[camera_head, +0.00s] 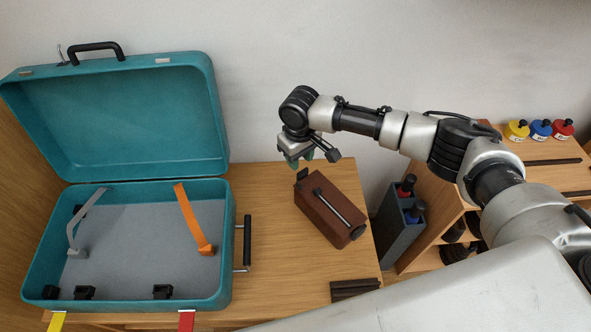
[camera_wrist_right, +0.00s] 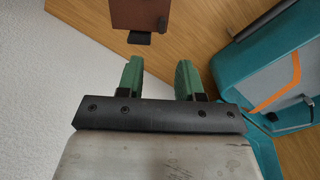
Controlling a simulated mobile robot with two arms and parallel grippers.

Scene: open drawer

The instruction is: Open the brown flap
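A brown box (camera_head: 325,212) lies at an angle on the wooden table, to the right of the teal case. A dark bar handle (camera_head: 333,207) runs along its top, and a small black tab (camera_head: 302,174) sticks out at its far end. I cannot tell which part is the flap; the top looks shut. In the right wrist view the box's end (camera_wrist_right: 138,14) and the black tab (camera_wrist_right: 139,38) lie ahead of the fingers. My right gripper (camera_head: 302,160) is above the box's far end, its green fingers (camera_wrist_right: 160,72) apart and empty. My left gripper is not in view.
The teal case (camera_head: 222,270) stands open on the left, with an orange strap (camera_head: 190,215) inside. A grey holder (camera_head: 390,222) with red- and blue-topped items is right of the box. Dark strips (camera_head: 355,288) lie at the table's front. A wall is close behind.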

